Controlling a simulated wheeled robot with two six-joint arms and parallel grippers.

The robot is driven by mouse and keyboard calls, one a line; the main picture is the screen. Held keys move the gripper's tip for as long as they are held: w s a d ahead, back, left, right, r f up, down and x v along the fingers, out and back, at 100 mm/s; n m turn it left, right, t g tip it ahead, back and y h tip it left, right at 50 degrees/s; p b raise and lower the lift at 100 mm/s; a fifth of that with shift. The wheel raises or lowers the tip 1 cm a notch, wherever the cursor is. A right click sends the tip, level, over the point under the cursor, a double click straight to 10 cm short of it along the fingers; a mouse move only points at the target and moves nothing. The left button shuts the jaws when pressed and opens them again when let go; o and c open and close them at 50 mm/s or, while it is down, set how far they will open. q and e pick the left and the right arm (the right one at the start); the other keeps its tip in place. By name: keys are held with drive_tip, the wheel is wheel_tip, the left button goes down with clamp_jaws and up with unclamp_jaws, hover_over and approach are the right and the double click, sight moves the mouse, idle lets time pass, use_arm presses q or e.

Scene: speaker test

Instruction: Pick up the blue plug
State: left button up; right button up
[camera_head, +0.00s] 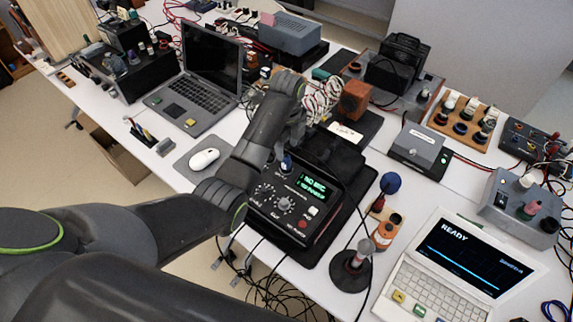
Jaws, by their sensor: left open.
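A small blue plug (287,162) shows at the top left of the front panel of a black device (262,212) with a green lit display. My left arm comes in from the lower left, bends over the table and hangs down above this device. My left gripper (293,150) is open and close to the blue plug. The arm and dark parts around it hide some of the gripper, so I cannot tell whether the fingers touch the plug. My right gripper is not in view.
A white laptop reading READY (445,275) is at the lower right. A dark laptop (205,75) and a white mouse (204,159) are on the left. Cables hang over the front edge.

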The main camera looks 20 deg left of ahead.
sight(286, 157)
use_arm(q)
drive_tip(key=shift+w+a+f+p, duration=0.15)
drive_tip(key=shift+f+p, duration=0.15)
drive_tip(key=shift+f, duration=1.55)
drive_tip(key=shift+w+f+p, duration=0.1)
drive_tip(key=shift+f+p, duration=0.15)
drive_tip(key=shift+f, duration=1.6)
drive_tip(key=shift+c, duration=0.5)
clamp_jaws()
